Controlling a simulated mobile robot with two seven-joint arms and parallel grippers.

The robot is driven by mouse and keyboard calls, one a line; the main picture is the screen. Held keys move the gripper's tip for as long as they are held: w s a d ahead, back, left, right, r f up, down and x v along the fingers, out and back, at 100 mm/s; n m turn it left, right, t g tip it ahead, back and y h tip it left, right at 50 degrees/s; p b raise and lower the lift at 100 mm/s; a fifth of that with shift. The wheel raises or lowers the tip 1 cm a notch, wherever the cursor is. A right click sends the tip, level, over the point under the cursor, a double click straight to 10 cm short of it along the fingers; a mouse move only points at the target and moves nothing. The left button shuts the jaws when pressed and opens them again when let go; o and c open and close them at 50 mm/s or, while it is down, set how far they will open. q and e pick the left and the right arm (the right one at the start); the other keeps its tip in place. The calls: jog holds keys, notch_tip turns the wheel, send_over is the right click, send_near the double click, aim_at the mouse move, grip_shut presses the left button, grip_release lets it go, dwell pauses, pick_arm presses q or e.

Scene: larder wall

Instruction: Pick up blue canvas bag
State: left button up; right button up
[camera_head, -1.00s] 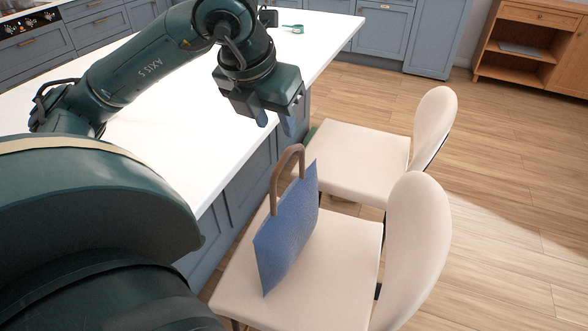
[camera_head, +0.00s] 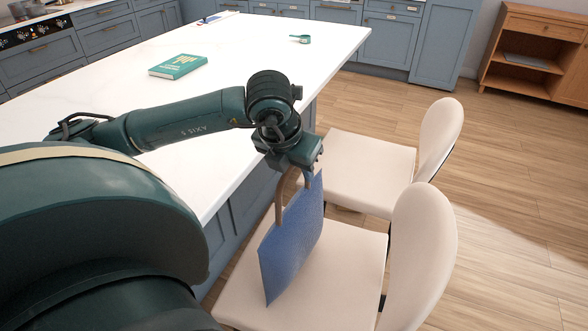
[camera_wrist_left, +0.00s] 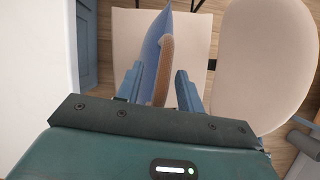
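The blue canvas bag (camera_head: 291,247) stands upright on the seat of the near cream chair, its brown loop handle at the top. In the left wrist view the bag (camera_wrist_left: 157,38) and its brown handle (camera_wrist_left: 164,72) show between my fingers. My left gripper (camera_head: 301,177) points down at the handle's top. Its two blue fingers (camera_wrist_left: 157,80) are apart, one on each side of the handle, with gaps showing. The top of the handle is partly hidden by the gripper in the head view. My right gripper is not in view.
The near chair (camera_head: 424,245) has its backrest right of the bag. A second cream chair (camera_head: 372,165) stands behind it. The white island counter (camera_head: 225,105) lies to the left, with a green book (camera_head: 178,66) and a small green object (camera_head: 301,39) on it.

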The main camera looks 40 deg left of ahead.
pick_arm(q)
grip_shut()
dwell(0.3)
dwell(1.1)
jog(key=shift+w+r, duration=0.1)
jog(key=shift+r, duration=0.15)
